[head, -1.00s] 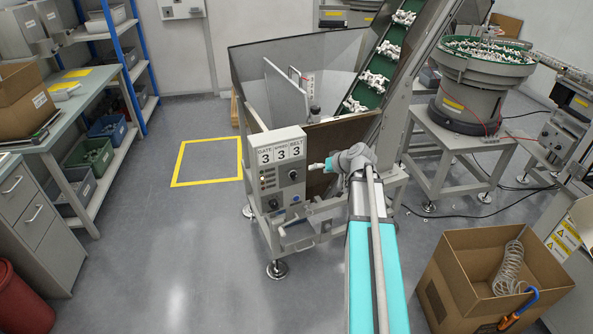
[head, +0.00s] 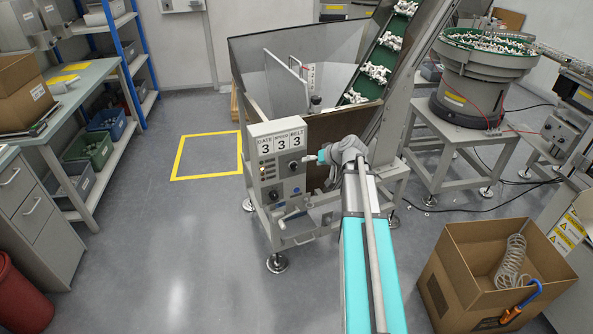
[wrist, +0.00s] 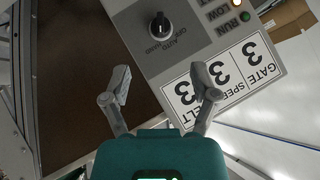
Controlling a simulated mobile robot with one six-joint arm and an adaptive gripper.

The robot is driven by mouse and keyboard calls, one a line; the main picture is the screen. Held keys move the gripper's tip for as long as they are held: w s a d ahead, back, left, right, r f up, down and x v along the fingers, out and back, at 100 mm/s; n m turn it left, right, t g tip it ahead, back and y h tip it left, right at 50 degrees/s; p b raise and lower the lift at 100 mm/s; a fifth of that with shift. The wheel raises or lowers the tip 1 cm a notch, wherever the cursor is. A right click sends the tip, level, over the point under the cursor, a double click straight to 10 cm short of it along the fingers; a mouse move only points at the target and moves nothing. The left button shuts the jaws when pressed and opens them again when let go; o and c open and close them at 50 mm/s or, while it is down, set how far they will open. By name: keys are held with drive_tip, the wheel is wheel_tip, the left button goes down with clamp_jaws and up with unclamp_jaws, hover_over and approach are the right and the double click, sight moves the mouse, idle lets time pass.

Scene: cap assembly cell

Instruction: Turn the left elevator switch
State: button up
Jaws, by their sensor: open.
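A grey control box (head: 277,188) on the hopper's front carries a dark rotary switch (head: 293,166). In the wrist view the switch (wrist: 160,27) is a round black knob with a pale mark, with AUTO and other lettering beside it, upside down. My gripper (head: 310,158) is just right of the box's face in the head view. In the wrist view my gripper (wrist: 165,88) is open and empty, its two grey fingers spread below the switch and apart from it. A lower dark knob (head: 273,194) also shows on the box.
A number plate (wrist: 220,82) reading GATE, SPEED, BELT with 3 3 3 is near the right finger. The green RUN lamp (wrist: 245,16) is beyond it. The inclined green belt (head: 380,60) rises behind. A cardboard box (head: 490,275) stands right; the left floor is clear.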

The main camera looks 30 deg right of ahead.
sight(297, 164)
drive_tip(key=shift+b+x, duration=2.75)
drive_tip(key=shift+x, duration=2.1)
clamp_jaws()
drive_tip(key=shift+f+m+y+b, duration=0.15)
drive_tip(key=shift+m+y+b, duration=0.25)
drive_tip(key=shift+y+b, duration=0.35)
drive_tip(key=shift+m+t+y+b, duration=0.3)
drive_tip(key=shift+m+y+b, duration=0.1)
drive_tip(key=shift+y+b, duration=0.15)
